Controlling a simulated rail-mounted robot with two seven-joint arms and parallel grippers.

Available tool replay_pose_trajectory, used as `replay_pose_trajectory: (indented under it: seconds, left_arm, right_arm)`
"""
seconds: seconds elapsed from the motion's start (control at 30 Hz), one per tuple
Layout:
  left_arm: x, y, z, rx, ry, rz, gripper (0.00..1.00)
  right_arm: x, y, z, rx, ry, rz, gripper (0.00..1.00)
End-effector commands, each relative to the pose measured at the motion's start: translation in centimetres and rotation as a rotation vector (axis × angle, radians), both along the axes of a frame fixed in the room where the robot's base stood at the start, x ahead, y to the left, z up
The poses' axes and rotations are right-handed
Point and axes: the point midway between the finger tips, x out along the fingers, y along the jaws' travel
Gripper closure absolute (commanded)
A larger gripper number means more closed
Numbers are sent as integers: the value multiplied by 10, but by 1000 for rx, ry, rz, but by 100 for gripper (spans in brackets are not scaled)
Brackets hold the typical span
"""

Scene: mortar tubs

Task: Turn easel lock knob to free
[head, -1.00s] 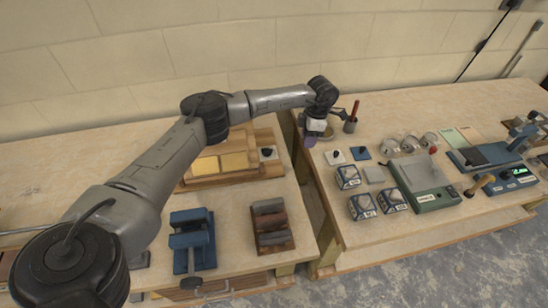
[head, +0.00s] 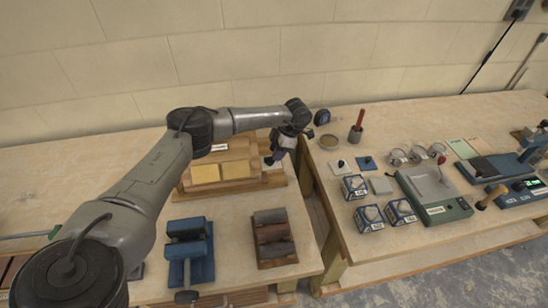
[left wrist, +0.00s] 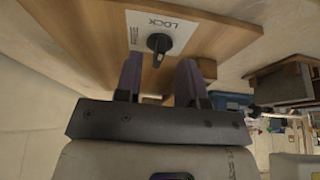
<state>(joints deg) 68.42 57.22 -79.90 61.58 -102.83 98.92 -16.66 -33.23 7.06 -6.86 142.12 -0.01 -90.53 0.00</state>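The lock knob (left wrist: 159,43) is a small black knob on a white plate (left wrist: 176,27) lettered LOCK, with a second, smaller word beside it. The plate is fixed to the brown wood of the easel (left wrist: 215,36). In the head view the easel (head: 238,187) stands on the left table with yellow panels, and my gripper mostly hides the knob. My left gripper (left wrist: 159,72) is open, its two purple fingers pointing toward the plate with the knob ahead between them. I see no contact with the knob. My right gripper is not in view.
A blue vise-like fixture (head: 189,250) and a wooden rack (head: 273,237) stand in front of the easel. A gap separates the two tables. The right table holds several labelled tubs (head: 354,187), a red-handled tool in a cup (head: 357,130) and a green-based device (head: 437,196).

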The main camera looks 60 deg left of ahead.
Motion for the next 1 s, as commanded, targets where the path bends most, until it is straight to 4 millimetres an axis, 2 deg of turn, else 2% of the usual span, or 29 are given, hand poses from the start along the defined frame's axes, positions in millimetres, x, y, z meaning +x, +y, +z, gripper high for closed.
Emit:
replay_pose_trajectory:
  seconds: [0.1,0.23,0.67,1.0]
  left_arm:
    - [-5,2,-13,0,2,0,64]
    - [-8,3,-20,0,0,0,64]
    - [-9,4,-24,0,0,0,65]
    - [-9,3,-24,0,0,0,97]
  right_arm:
    - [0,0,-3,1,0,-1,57]
    - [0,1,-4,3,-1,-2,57]
    - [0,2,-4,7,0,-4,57]
    - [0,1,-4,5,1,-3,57]
